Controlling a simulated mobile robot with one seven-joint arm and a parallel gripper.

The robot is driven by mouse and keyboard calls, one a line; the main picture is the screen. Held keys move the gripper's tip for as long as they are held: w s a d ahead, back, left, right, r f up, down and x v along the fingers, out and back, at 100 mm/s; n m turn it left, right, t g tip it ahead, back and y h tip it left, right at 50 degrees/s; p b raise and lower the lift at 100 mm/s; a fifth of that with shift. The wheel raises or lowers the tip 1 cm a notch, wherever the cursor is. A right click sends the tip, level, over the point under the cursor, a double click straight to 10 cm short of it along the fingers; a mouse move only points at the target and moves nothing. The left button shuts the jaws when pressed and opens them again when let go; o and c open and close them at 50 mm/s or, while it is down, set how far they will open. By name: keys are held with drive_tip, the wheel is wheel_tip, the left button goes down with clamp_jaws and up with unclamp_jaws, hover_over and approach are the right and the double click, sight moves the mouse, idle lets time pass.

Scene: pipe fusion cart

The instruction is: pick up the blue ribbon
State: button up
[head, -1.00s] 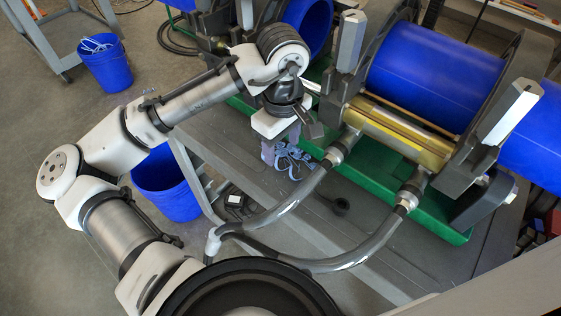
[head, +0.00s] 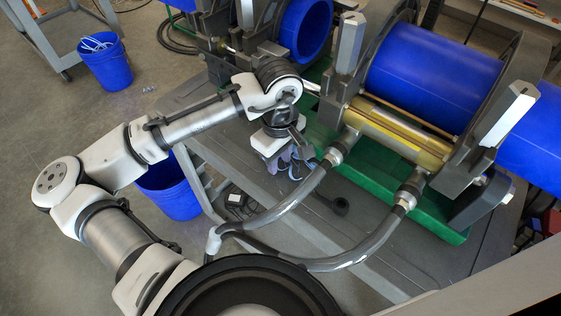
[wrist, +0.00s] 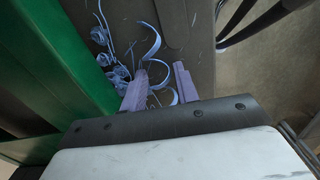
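The blue ribbon (head: 296,170) lies in loose curls on the grey cart top, beside the green base. In the wrist view, a wide curl of the ribbon (wrist: 152,44) lies just beyond the fingertips, and a cluster of curls lies at the left. My gripper (head: 283,160) is right over the ribbon and hides part of it in the head view. Its two purple fingers (wrist: 161,77) are apart, with some ribbon strands showing between and behind them. I cannot tell whether the fingers touch the ribbon.
The green base (head: 366,170) carries clamps with large blue pipes (head: 432,75). Curved grey hoses (head: 295,202) run over the cart top (head: 330,232), close to my gripper. Blue buckets (head: 104,66) stand on the floor.

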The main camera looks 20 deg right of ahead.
sight(279, 159)
drive_tip(key=shift+c, duration=1.2)
drive_tip(key=shift+r, duration=0.15)
wheel_tip(279, 159, up, 20)
